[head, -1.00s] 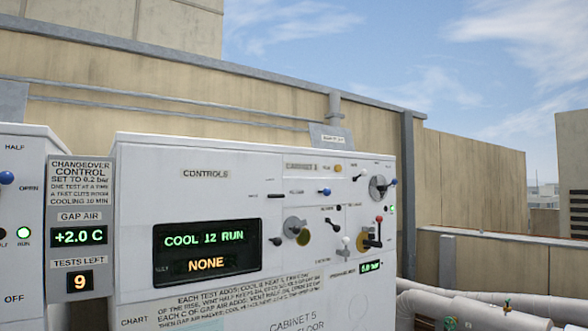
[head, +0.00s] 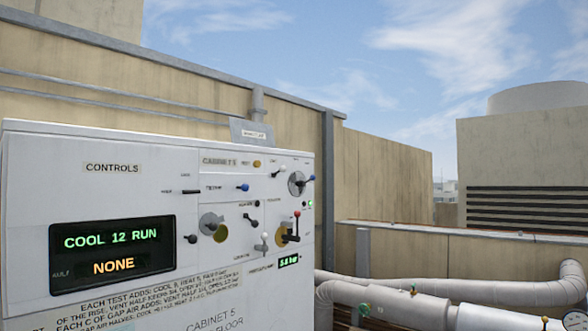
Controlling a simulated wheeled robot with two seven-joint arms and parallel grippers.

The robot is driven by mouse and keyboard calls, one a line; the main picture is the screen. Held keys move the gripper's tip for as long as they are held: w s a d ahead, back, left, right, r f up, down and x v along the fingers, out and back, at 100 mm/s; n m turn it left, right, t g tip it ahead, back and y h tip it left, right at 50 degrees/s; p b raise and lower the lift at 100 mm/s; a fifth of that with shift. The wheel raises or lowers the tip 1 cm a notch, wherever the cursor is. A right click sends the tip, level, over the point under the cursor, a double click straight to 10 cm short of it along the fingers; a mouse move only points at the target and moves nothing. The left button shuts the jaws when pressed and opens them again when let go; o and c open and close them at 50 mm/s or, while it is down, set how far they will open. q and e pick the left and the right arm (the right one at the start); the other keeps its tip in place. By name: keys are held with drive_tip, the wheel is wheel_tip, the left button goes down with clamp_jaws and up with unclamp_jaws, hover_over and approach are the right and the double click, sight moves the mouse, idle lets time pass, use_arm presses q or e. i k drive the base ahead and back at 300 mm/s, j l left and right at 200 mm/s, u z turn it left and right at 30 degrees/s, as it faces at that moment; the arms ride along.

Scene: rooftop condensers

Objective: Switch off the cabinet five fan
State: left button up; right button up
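The white control cabinet (head: 120,215), marked CABINET 5 low on its front, fills the left of the head view. Its black display (head: 112,252) reads COOL 12 RUN in green and NONE in orange. A small green light (head: 310,204) glows near the right edge. The small labels are too blurred to tell which control is the fan's. Neither gripper is in view.
A small green readout (head: 288,261) sits low on the cabinet's right. Thick pale pipes (head: 400,300) with small valves run right of the cabinet. A tan wall (head: 380,170) stands behind, and a louvred unit (head: 525,165) stands at far right.

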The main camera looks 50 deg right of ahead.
sight(282, 168)
drive_tip(key=k+z, duration=0.1)
drive_tip(key=z, duration=1.3)
drive_tip(key=i+l+u, duration=0.2)
drive_tip(key=u, duration=0.2)
drive_tip(key=i+l+u, duration=0.15)
drive_tip(key=u, duration=0.25)
drive_tip(key=l+u, duration=0.35)
drive_tip(key=i+l, duration=0.05)
